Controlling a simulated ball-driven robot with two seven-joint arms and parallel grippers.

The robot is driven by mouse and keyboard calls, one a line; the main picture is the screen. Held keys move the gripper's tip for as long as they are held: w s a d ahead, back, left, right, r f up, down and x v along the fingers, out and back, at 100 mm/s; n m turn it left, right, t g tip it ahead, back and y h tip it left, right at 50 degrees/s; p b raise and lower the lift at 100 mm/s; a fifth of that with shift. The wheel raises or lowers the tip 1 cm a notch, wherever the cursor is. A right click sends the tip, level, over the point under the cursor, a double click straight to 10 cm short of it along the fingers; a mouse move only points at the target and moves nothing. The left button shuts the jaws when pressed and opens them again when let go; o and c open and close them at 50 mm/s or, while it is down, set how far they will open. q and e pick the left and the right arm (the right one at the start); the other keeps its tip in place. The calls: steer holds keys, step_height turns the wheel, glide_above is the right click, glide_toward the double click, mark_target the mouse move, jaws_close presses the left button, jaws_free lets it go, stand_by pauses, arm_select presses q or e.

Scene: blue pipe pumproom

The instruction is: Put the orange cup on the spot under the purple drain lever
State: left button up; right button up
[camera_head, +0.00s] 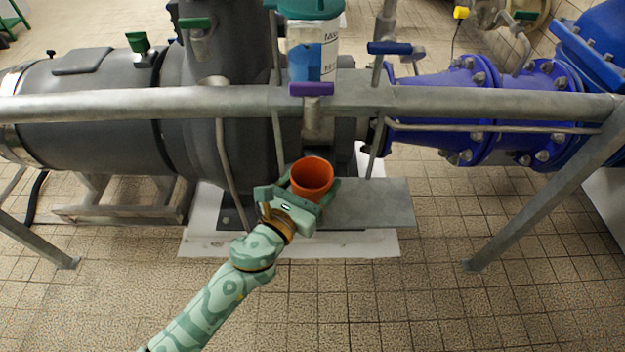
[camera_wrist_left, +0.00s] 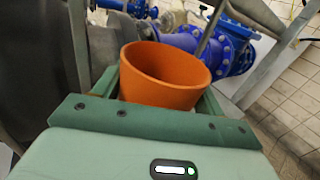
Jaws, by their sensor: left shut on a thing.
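The orange cup (camera_head: 312,176) is upright with its open top facing up. My left gripper (camera_head: 308,190) is shut on it, with its fingers on either side of the cup. The cup also shows close up between the fingers in the left wrist view (camera_wrist_left: 165,75). The purple drain lever (camera_head: 311,89) is on a grey fitting below the clear vessel, above and behind the cup. A grey metal plate (camera_head: 375,203) lies below and to the right of the cup. I cannot tell whether the cup touches the plate. My right gripper is not in view.
A grey horizontal rail (camera_head: 450,103) crosses above the cup, with a slanted leg (camera_head: 545,185) at the right. A thin grey rod (camera_head: 230,170) stands left of the cup. A dark pump body (camera_head: 90,110) is at the left, blue pipes (camera_head: 480,85) at the right. Tiled floor is clear in front.

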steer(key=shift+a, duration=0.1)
arm_select(q)
steer(key=o, duration=1)
steer(key=shift+f, duration=0.1)
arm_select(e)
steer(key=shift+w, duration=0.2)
arm_select(q)
steer(key=shift+r, duration=0.25)
steer(key=p+v, duration=0.1)
steer(key=v, duration=0.4)
steer(key=shift+s, duration=0.1)
steer(key=v, duration=0.7)
steer(key=shift+f, duration=0.15)
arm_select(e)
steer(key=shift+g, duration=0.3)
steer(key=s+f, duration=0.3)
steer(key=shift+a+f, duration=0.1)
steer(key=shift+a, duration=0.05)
